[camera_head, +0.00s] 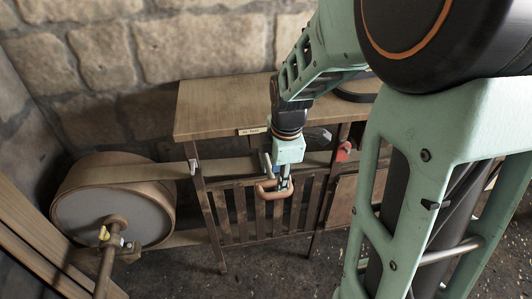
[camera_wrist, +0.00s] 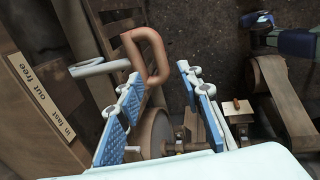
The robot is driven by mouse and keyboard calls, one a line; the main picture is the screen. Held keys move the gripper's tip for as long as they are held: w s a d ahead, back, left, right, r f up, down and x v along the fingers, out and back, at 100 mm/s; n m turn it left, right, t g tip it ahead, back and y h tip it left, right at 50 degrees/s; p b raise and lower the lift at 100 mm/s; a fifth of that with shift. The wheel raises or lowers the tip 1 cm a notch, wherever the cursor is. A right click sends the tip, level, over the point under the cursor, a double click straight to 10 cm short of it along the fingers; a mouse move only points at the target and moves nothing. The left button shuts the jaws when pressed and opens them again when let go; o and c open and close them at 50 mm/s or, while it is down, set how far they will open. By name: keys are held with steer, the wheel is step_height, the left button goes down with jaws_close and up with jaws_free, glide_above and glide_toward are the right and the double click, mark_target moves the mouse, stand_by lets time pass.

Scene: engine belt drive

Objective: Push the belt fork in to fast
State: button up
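The belt fork shows as a copper-brown looped handle (camera_head: 272,191) at the front of the wooden bench frame. In the wrist view the handle (camera_wrist: 150,48) bends down between and just beyond my fingertips. A grey rod (camera_wrist: 100,67) runs left beside it. My gripper (camera_head: 284,186) is at the handle. In the wrist view my gripper (camera_wrist: 160,78) has its two blue-padded fingers apart, with a gap showing on both sides of the handle. Whether either finger touches it I cannot tell. A label (camera_wrist: 42,96) reads "in fast out free"; it also shows on the bench edge (camera_head: 252,131).
A wooden bench (camera_head: 215,105) with a slatted front (camera_head: 240,215) stands against the stone wall. A large drum (camera_head: 115,215) with a flat belt (camera_head: 150,172) is at the left. A red part (camera_head: 344,151) is on the bench's right. The floor in front looks clear.

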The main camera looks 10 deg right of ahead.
mark_target(276, 193)
steer(key=f, duration=0.3)
steer(key=w+f, duration=0.1)
steer(key=f, duration=0.5)
steer(key=shift+w, duration=0.4)
steer(key=shift+c, duration=0.4)
jaws_close()
